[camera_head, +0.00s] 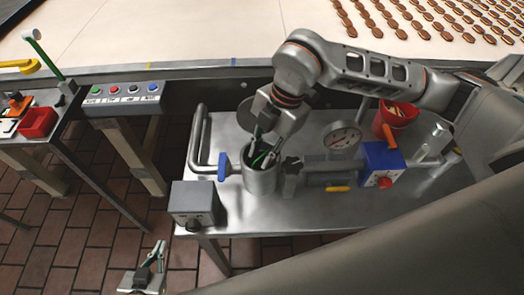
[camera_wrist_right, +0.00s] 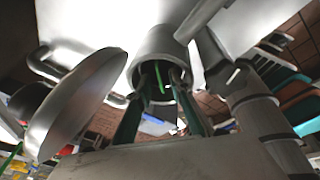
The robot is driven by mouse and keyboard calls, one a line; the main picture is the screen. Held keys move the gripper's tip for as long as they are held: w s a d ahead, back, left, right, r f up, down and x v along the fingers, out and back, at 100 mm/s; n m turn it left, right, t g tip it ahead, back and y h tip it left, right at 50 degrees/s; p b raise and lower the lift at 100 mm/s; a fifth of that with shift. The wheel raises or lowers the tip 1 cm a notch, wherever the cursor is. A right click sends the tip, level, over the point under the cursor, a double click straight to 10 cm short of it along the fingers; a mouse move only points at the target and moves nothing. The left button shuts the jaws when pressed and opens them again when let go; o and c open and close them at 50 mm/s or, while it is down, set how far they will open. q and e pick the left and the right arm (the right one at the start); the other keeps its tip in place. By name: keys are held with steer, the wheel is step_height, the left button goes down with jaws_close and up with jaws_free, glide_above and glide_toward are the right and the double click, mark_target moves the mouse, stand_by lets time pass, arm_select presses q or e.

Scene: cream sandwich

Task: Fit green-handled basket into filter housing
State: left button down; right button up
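The filter housing (camera_head: 260,183) is a grey open-topped cylinder on the metal bench; it also shows in the right wrist view (camera_wrist_right: 160,42). A bright green handle of the basket (camera_wrist_right: 158,77) shows inside the housing's mouth. The basket's body is hidden, so I cannot tell how deep it sits. My right gripper (camera_head: 262,158) points down into the mouth. Its fingers (camera_wrist_right: 164,82) stand apart on either side of the green handle, with gaps visible. My left gripper (camera_head: 155,256) hangs low at the bottom left, away from the bench and seen edge-on.
A round metal lid (camera_head: 246,112) stands raised behind the housing, close to my right gripper. A blue valve handle (camera_head: 222,166), a gauge (camera_head: 342,138), a blue box (camera_head: 382,163) and a red container (camera_head: 398,116) crowd the bench.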

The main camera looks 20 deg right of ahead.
steer(key=shift+r, duration=0.15)
steer(key=shift+d+r, duration=0.1)
steer(key=shift+r, duration=0.25)
steer(key=b+v, duration=0.1)
steer(key=v, duration=1)
steer(key=shift+r, duration=0.1)
steer(key=shift+s, duration=0.1)
